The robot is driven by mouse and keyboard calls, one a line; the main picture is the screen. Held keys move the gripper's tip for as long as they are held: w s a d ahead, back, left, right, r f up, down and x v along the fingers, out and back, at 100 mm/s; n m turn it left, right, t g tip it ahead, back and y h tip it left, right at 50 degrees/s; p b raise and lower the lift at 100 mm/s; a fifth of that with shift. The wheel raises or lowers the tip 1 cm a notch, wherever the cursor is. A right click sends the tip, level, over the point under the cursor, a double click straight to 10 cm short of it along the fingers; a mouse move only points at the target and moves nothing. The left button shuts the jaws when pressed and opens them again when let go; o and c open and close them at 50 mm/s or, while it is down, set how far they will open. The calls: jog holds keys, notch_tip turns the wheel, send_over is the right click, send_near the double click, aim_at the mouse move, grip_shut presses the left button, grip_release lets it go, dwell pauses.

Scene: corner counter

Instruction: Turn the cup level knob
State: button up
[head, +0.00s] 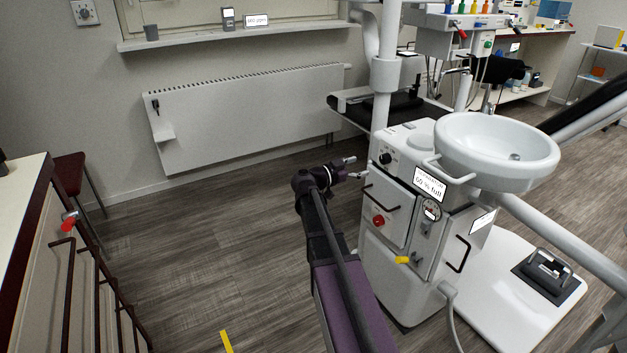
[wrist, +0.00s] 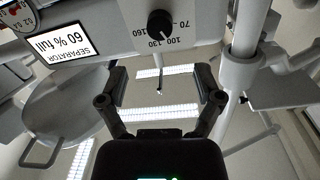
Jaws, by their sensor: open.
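The likely cup level knob (head: 386,158) is a round black dial on the upper front of the white dental unit (head: 388,270). In the wrist view the black knob (wrist: 160,23) is at the top centre, with a white pointer mark and an upside-down scale including 70, 100, 130 and 160. My gripper (head: 356,168) is just left of the unit, at about the knob's height, fingers pointing toward it. In the wrist view my gripper (wrist: 160,85) is open and empty. The knob lies beyond the fingertips, apart from them, and above the gap between them in that picture.
A white basin (head: 497,150) sits right of the knob, above a "60 % full" separator display (head: 429,184). A red knob (head: 379,220) and a yellow lever (head: 402,260) are lower on the unit. A white pole (head: 384,75) rises behind.

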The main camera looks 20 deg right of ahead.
jog(key=s+a+r+n+y+p, duration=0.3)
jog(key=s+a+n+y+p, duration=0.1)
jog(key=a+p, duration=0.5)
jog(key=s+a+r+n+y+p, duration=0.3)
jog(key=s+a+n+y+p, duration=0.2)
jog(key=a+p, duration=0.5)
jog(key=n+y+p, duration=0.2)
jog(key=p, duration=0.1)
jog(key=shift+s+a+r, duration=0.25)
jog(key=shift+a+r, duration=0.05)
dwell(0.8)
jog(key=shift+a, duration=0.1)
dwell(0.4)
